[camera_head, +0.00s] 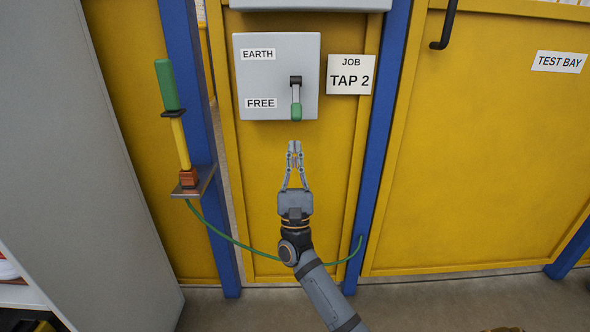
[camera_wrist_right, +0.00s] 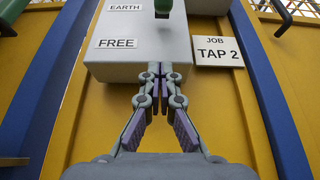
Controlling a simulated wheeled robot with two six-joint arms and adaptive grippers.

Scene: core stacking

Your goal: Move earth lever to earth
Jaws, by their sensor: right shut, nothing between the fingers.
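The earth lever (camera_head: 296,92) is on the front of a grey box (camera_head: 262,78). It has a dark pivot at the top and a green grip hanging down beside the FREE label (camera_head: 261,103). The EARTH label (camera_head: 257,54) is above, near the box's top left. My right gripper (camera_head: 294,147) is shut and empty, pointing up just below the box and apart from the lever. In the right wrist view the shut fingertips (camera_wrist_right: 161,72) appear in front of the box, below the green grip (camera_wrist_right: 162,7). My left gripper is not in view.
A JOB TAP 2 sign (camera_head: 350,75) is right of the box. A yellow rod with a green handle (camera_head: 167,86) stands on a small bracket (camera_head: 196,184) at the left, with a green cable (camera_head: 228,237) running behind my right arm. Blue posts flank the yellow panel.

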